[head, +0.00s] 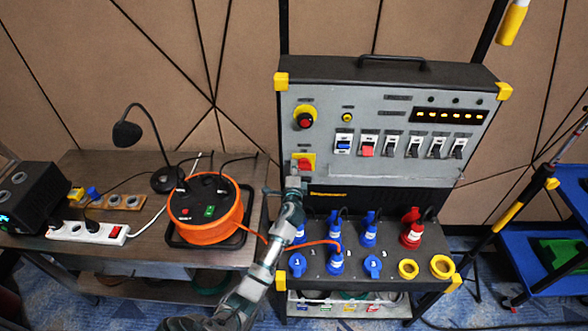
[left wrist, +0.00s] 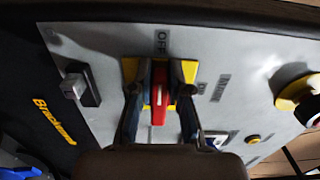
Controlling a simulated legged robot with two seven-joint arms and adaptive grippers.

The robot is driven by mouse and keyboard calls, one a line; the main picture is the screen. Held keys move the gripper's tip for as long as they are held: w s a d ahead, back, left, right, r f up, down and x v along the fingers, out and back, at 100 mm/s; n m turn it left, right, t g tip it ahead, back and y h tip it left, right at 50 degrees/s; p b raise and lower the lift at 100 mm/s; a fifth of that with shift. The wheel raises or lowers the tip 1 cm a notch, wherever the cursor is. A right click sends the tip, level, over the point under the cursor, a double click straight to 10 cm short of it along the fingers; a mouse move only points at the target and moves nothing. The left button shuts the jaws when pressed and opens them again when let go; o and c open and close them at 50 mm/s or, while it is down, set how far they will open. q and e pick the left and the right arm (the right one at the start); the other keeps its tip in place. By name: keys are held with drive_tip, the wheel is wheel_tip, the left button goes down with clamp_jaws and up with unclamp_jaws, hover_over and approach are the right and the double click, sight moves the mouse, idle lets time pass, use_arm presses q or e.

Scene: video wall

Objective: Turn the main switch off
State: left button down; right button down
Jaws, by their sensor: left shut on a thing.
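The main switch (head: 308,158), a red handle on a yellow plate, is on the lower left of the grey panel. My left gripper (head: 301,170) reaches up to it from below and partly covers it. In the left wrist view the red handle (left wrist: 159,92) stands between the two fingers of my left gripper (left wrist: 160,82), which are shut on it. The handle lies along the picture's vertical, in line with an OFF label (left wrist: 162,42) above the yellow plate. My right gripper is in neither view.
A red knob on yellow (head: 304,118) sits above the switch, with a row of breakers (head: 390,146) to the right. Below are blue plugs (head: 336,262) and a red plug (head: 412,233). An orange cable reel (head: 205,232) stands on the left table (head: 130,172).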

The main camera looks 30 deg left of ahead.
use_arm(q)
drive_tip(key=shift+w+d+r, duration=0.1)
drive_tip(key=shift+r, duration=0.1)
drive_tip(key=c, duration=1.1)
unclamp_jaws()
drive_tip(key=shift+w+f, duration=0.3)
drive_tip(key=shift+f, duration=0.05)
drive_tip(key=v, duration=1.2)
drive_tip(key=shift+f, duration=0.15)
